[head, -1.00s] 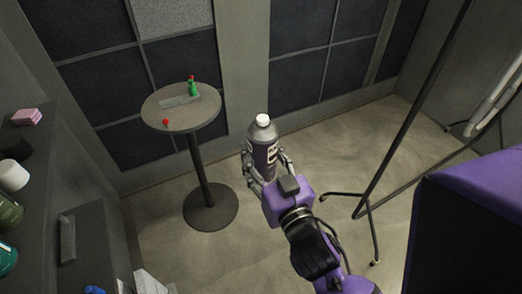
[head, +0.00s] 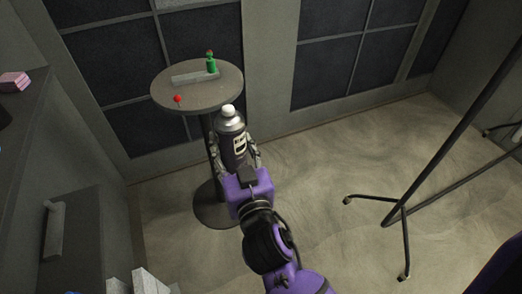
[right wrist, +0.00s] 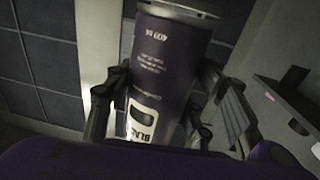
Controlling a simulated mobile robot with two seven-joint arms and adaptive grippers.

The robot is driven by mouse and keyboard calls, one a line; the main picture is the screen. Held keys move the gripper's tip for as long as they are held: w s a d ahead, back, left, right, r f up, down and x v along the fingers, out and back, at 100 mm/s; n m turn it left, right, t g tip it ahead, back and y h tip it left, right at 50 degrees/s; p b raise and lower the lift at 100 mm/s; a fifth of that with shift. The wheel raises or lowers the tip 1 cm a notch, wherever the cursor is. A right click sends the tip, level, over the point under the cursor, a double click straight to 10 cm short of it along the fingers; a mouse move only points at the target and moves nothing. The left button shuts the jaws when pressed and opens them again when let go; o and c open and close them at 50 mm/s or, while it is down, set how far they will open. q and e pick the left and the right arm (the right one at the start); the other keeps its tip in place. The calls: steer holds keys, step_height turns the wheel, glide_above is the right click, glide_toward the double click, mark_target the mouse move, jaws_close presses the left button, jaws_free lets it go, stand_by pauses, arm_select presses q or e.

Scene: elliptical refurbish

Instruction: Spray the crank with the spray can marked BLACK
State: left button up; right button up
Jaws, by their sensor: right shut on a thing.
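The dark spray can (head: 231,146) has a white cap, and its label reads BLACK in the right wrist view (right wrist: 160,75). My right gripper (head: 235,160) is shut around the can's body and holds it upright in the air, just in front of the round table (head: 165,97). On the table lie a flat grey bar (head: 190,77), a small green piece with a reddish top (head: 211,66) standing at the bar's right end, and a small red knob (head: 178,99) near the front edge. The grey bar with the green piece may be the crank; I cannot tell for certain. My left gripper is not in view.
A dark shelf unit with a pink block (head: 14,82) stands at the left. A black stand (head: 404,215) with thin legs is on the right. The concrete floor (head: 320,190) between table and stand is clear. A panelled wall is close behind the table.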

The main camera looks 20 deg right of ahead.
steer(key=w+a+f+m+h+b, duration=0.3)
steer(key=w+a+f+h+b, duration=0.2)
steer(key=w+a+b, duration=0.55)
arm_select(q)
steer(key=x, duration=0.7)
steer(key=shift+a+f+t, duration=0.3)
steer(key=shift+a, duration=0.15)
arm_select(e)
steer(key=w+d+f+m+g+h, duration=0.1)
steer(key=w+d+m+g+h, duration=0.1)
steer(key=w, duration=0.3)
steer(key=shift+d+f+m+h, duration=0.3)
steer(key=shift+d+h, duration=0.35)
steer(key=shift+h, duration=0.15)
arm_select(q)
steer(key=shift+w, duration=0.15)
